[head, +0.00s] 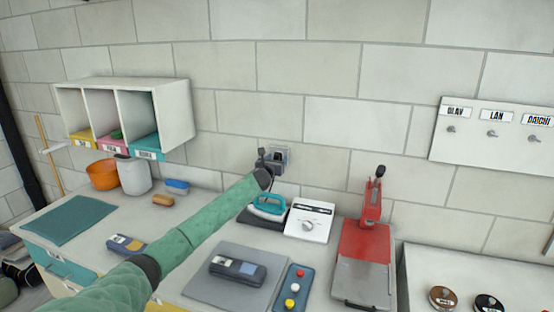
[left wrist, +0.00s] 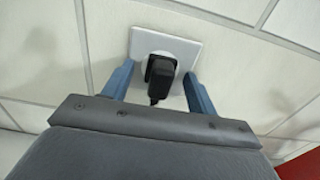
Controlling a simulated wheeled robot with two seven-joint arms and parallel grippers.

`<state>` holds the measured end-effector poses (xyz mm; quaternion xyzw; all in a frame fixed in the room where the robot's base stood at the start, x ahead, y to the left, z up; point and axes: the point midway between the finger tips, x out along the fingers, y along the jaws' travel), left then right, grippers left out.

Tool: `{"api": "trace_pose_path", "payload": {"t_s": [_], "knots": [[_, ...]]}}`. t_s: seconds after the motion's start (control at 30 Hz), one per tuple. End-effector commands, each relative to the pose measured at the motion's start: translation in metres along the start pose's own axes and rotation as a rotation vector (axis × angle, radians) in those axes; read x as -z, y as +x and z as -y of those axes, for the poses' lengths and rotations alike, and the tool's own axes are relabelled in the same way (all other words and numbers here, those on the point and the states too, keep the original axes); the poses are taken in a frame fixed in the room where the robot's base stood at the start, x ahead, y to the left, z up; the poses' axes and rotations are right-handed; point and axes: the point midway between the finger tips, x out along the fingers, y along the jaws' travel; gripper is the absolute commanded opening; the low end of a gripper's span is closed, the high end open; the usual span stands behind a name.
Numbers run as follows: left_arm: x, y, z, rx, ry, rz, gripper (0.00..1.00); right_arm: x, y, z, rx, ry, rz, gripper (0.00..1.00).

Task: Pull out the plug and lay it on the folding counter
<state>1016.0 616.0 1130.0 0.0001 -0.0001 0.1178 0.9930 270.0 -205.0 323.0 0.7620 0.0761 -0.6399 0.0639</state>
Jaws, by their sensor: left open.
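A black plug (left wrist: 160,68) sits in a pale wall socket (left wrist: 184,47) in the left wrist view. My left gripper (left wrist: 159,76) is open, with one blue finger on each side of the plug. Its fingers look apart from the plug. In the head view the left gripper (head: 270,162) is up at the socket plate (head: 284,150) and mostly hides the plug. A pale counter (head: 190,212) runs along the wall below; I cannot tell whether it is the folding one. My right gripper is not in view.
Below the socket stand a teal iron (head: 268,206), a white dial box (head: 310,222) and a red press (head: 364,258). A grey mat (head: 205,285) holds a handheld device (head: 238,268). A cubby shelf (head: 170,110) hangs left. Another pale surface (head: 425,265) lies right.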

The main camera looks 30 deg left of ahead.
Motion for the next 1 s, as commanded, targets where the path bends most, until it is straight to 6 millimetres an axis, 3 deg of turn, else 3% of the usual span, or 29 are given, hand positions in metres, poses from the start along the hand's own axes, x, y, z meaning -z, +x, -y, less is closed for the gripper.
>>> {"api": "trace_pose_path", "payload": {"t_s": [0.03, 0.33, 1.0], "knots": [[0.000, 0.000, 0.000, 0.000, 0.000, 0.000, 0.58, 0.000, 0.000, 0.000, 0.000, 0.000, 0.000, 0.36], [0.000, 0.000, 0.000, 0.000, 0.000, 0.000, 0.00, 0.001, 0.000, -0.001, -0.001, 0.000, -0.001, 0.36], [0.001, -0.018, 0.000, 0.001, 0.000, -0.001, 0.00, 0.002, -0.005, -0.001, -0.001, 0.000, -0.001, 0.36]]}}
